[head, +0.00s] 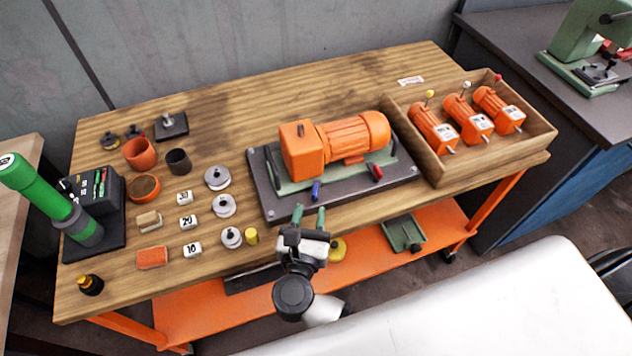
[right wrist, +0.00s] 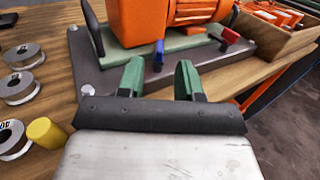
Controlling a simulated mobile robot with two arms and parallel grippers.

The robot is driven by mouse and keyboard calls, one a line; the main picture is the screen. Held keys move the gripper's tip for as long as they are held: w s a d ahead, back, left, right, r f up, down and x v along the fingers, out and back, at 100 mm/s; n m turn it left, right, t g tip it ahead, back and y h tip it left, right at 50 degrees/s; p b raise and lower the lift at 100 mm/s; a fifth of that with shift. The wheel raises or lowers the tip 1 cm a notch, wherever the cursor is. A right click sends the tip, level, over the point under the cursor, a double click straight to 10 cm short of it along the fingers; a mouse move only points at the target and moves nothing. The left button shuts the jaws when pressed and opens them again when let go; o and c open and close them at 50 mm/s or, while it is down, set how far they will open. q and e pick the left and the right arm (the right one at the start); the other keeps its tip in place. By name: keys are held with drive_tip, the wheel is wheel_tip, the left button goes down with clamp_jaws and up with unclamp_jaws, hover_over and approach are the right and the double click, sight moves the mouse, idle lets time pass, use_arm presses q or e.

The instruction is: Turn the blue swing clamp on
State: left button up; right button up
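The blue swing clamp (head: 316,191) stands upright at the front edge of the dark base plate (head: 268,202), below the orange motor (head: 340,140). It also shows in the right wrist view (right wrist: 158,56), standing upright past the fingertips. A red clamp (head: 376,172) is to its right on the same plate. My right gripper (head: 309,214) is open and empty, its green fingers pointing at the blue clamp from the front, apart from it. In the right wrist view the two fingers (right wrist: 158,78) are spread, with the clamp beyond the gap. My left gripper is not in view.
A wooden box (head: 440,172) with orange motors stands right of the plate. The orange lower shelf (head: 210,310) is under the wooden table. The table's front strip near the gripper is narrow.

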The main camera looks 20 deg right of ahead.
sight(314, 196)
drive_tip(key=p+x, duration=0.1)
drive_tip(key=x, duration=0.5)
drive_tip(key=shift+w+d, duration=0.15)
drive_tip(key=shift+w, duration=0.15)
clamp_jaws()
